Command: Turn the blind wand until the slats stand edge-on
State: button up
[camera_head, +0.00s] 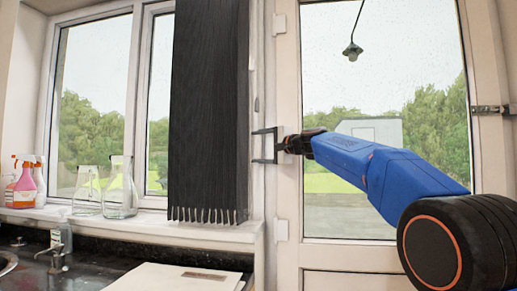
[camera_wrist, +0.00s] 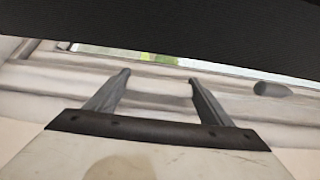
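The dark blind (camera_head: 208,110) hangs in front of the window in the head view, its upright slats side by side with flat faces showing and no gaps I can make out. It also fills the top of the wrist view as a dark band (camera_wrist: 160,30). I cannot make out a wand for certain; a small grey upright piece (camera_head: 256,104) shows just right of the blind. My gripper (camera_head: 253,146) points left at the blind's right edge. Its two fingers (camera_wrist: 157,85) are apart with nothing between them. I cannot tell whether they touch the blind.
A white sill (camera_head: 150,226) runs below, with spray bottles (camera_head: 25,186) and glass jugs (camera_head: 120,190) at left. A tap (camera_head: 60,240) stands by the sink. A glazed door (camera_head: 288,200) lies behind my arm. A grey rounded piece (camera_wrist: 272,89) shows right of my fingers.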

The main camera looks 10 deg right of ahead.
jog(key=shift+w+f, duration=0.1)
jog(key=shift+n+g+y, duration=0.6)
jog(key=shift+g+y, duration=0.1)
jog(key=shift+y, duration=0.2)
jog(key=shift+n+g+y, duration=0.5)
jog(key=shift+n+g, duration=0.1)
jog(key=o, duration=1)
jog(key=shift+o, duration=0.2)
jog(key=v, duration=1.7)
jog(key=shift+d, duration=0.2)
